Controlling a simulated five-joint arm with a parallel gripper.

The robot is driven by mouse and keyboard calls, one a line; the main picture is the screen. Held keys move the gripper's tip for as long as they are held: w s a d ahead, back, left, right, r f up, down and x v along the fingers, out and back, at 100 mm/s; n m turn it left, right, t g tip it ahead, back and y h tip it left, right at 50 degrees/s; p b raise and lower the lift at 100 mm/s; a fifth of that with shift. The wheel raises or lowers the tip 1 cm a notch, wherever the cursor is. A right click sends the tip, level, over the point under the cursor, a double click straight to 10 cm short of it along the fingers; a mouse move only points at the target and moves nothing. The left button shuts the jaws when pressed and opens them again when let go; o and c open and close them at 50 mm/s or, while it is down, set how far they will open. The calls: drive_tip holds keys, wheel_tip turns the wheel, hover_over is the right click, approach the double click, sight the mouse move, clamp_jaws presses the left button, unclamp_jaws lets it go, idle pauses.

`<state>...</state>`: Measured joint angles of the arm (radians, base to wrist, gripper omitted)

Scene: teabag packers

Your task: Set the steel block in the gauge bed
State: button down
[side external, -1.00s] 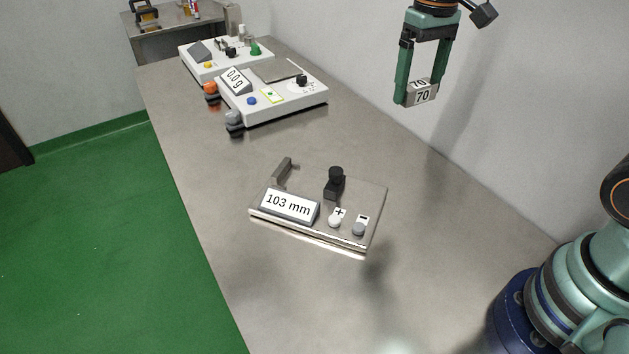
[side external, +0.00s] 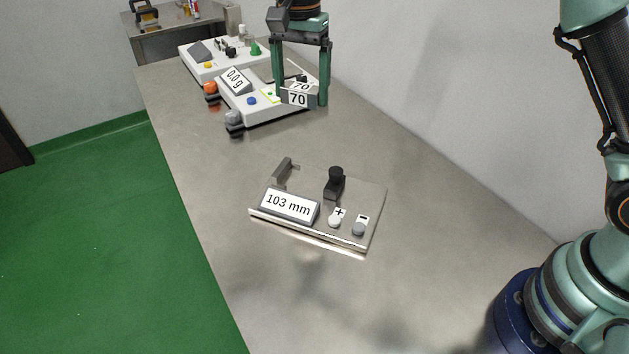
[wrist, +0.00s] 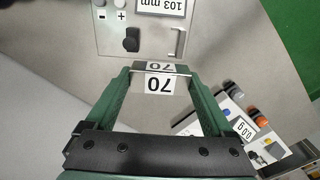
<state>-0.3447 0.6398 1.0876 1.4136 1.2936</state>
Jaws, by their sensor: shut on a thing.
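The steel block (side external: 298,95), marked 70 on its faces, is held in my gripper (side external: 300,98) above the bench. In the wrist view the block (wrist: 159,78) sits between the two green fingers (wrist: 160,84). The gauge bed (side external: 366,196) is a flat metal plate on the bench with a display reading 103 mm, a grey upright stop at its far left and a black knobbed piece (side external: 334,184). It also shows in the wrist view (wrist: 150,37). No block lies on it. The gripper is up and behind it in the side view.
A white scale (side external: 290,107) reading 0.0 g stands behind the gauge, partly hidden by my gripper. Another white device (side external: 190,64) stands beyond it. A wall runs along the bench's right side. The bench around the gauge is clear.

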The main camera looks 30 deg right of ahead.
sight(304, 181)
wheel_tip(304, 181, down, 19)
drive_tip(key=shift+r, duration=0.1)
idle(0.5)
drive_tip(key=shift+f, duration=0.2)
unclamp_jaws()
